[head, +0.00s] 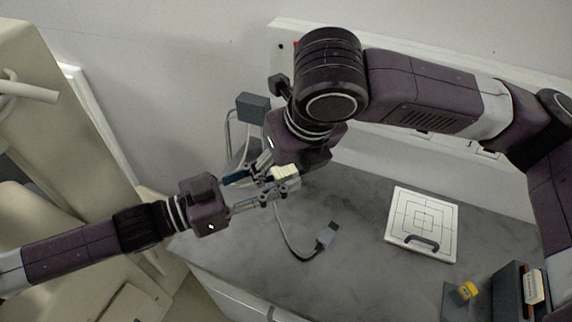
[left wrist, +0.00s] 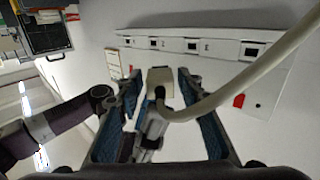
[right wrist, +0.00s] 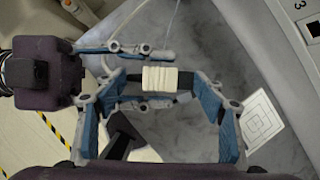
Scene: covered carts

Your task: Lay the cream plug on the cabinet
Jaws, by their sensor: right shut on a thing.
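The cream plug (head: 285,172) is a small ribbed block held above the grey top of the cabinet (head: 350,190). In the right wrist view the plug (right wrist: 160,78) sits between the dark tips of my right gripper (right wrist: 160,84), which is shut on it. My left gripper (head: 278,186) reaches in from the left at the same spot. In the left wrist view its fingers (left wrist: 160,78) stand apart on both sides of the plug (left wrist: 160,76), with small gaps visible. A thick pale cord runs from the plug. The arms partly hide the plug in the head view.
A dark grey connector (head: 327,235) on a cord lies on the cabinet top. A white board with a square pattern and dark handle (head: 424,222) lies to the right. The middle top is mostly clear.

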